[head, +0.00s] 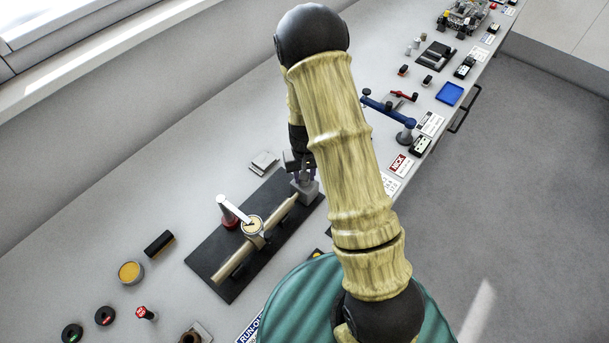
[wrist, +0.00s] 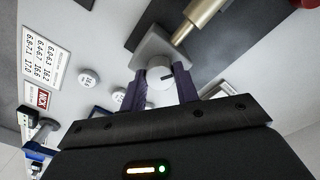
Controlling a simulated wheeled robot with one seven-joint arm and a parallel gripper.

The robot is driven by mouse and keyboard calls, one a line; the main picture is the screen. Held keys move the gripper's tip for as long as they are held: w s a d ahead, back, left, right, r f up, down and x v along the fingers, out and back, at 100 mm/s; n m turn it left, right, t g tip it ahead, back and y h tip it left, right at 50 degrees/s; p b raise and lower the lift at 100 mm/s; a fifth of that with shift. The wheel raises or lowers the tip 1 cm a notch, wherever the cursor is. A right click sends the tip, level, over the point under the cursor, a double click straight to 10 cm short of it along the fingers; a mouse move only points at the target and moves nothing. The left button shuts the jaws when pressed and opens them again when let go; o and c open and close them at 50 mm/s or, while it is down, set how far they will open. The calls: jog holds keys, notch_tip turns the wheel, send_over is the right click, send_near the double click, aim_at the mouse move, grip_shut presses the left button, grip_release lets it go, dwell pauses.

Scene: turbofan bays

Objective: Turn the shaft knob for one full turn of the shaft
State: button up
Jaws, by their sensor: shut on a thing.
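The brass-coloured shaft (head: 228,268) lies along a black base plate (head: 207,258), carried at its far end by a grey block (head: 307,189). My gripper (wrist: 166,78) is at that end, pointing at the block. In the wrist view its two purple fingers are shut on the pale round shaft knob (wrist: 181,80), which has a dark mark on its face. The shaft runs up and right behind the grey block (wrist: 150,47). In the head view my arm and gripper hide the knob. A dial gauge (head: 252,225) on a white arm (head: 234,209) stands over the shaft's middle.
A black brush-like block (head: 160,243), a yellow-topped tin (head: 131,271) and small round items lie left of the plate. Grey flat pieces (head: 264,161) lie behind it. A blue jointed stand (head: 390,109) and blue tray (head: 449,94) are farther right along the bench.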

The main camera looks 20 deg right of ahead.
jog(key=m, duration=1.2)
jog(key=shift+w, duration=0.1)
dwell(0.4)
jog(key=o, duration=1)
jog(key=shift+c, duration=0.2)
jog(key=shift+r, duration=0.1)
notch_tip(320, 180, up, 17)
jog(key=b, duration=0.1)
jog(key=shift+r, duration=0.15)
jog(key=shift+d, duration=0.1)
